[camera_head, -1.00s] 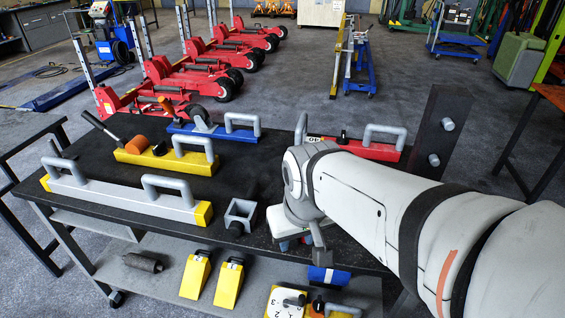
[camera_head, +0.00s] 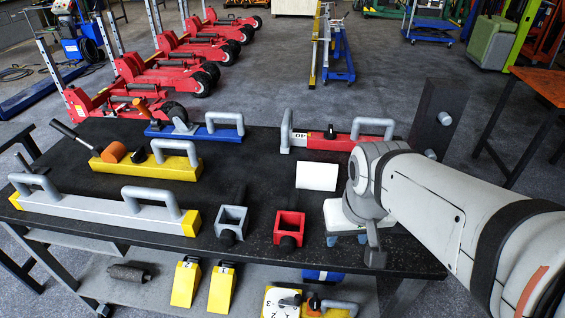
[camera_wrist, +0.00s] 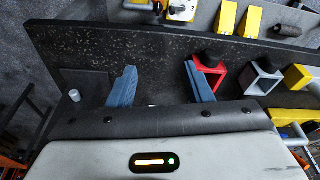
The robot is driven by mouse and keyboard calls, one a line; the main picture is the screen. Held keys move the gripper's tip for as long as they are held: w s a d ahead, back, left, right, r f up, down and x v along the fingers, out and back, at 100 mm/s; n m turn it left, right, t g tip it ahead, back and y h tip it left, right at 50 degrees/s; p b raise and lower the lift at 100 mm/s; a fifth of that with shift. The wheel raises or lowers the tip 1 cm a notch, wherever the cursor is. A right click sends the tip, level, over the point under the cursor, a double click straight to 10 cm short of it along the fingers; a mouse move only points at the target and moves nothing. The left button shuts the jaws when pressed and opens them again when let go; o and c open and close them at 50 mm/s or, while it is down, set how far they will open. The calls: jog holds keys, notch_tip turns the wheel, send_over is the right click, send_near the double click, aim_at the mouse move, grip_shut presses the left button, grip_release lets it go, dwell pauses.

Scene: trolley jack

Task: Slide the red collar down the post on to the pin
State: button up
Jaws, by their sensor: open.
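The red collar (camera_head: 289,225) is a square, open-topped box with a black knob at its front. It lies on the black bench top (camera_head: 270,180); no post passes through it. It also shows in the wrist view (camera_wrist: 212,78), beside the right-hand finger. My gripper (camera_head: 347,239) is low over the bench, to the right of the collar. Its blue fingers are spread and empty in the wrist view (camera_wrist: 160,78); whether one touches the collar I cannot tell. A dark upright block (camera_head: 437,118) with grey pegs stands at the bench's right. I cannot tell which part is the task's post or pin.
A similar grey collar (camera_head: 232,220) lies left of the red one. A long grey bar with handles (camera_head: 95,208), a yellow unit (camera_head: 150,168), a blue bar (camera_head: 215,134) and a red bar (camera_head: 325,143) occupy the bench. A white plate (camera_head: 317,176) lies behind the red collar.

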aim_at(290, 222)
jog(key=o, duration=0.6)
jog(key=shift+m+g, duration=0.5)
jog(key=shift+g, duration=0.2)
jog(key=w+a+p, duration=0.1)
jog(key=w, duration=0.1)
jog(key=w+a+p, duration=0.1)
jog(key=w, duration=0.2)
jog(key=w+a+p, duration=0.1)
jog(key=w, duration=0.1)
jog(key=shift+w+a+f, duration=0.25)
jog(key=shift+a, duration=0.05)
jog(key=o, duration=0.3)
jog(key=shift+m+g, duration=0.6)
jog(key=w+a+f+p, duration=0.1)
jog(key=w, duration=0.1)
jog(key=w+a+f, duration=0.2)
jog(key=w+a+f+p, duration=0.1)
jog(key=w+a+f, duration=0.1)
jog(key=shift+w+a+p, duration=0.25)
jog(key=shift+w+p, duration=0.05)
jog(key=shift+w, duration=0.1)
jog(key=shift+o, duration=0.2)
jog(key=shift+w+f+p, duration=0.15)
jog(key=shift+f+p, duration=0.1)
jog(key=shift+f, duration=1.85)
jog(key=shift+w+f+p, duration=0.15)
jog(key=shift+f+p, duration=0.1)
jog(key=shift+f, duration=1.85)
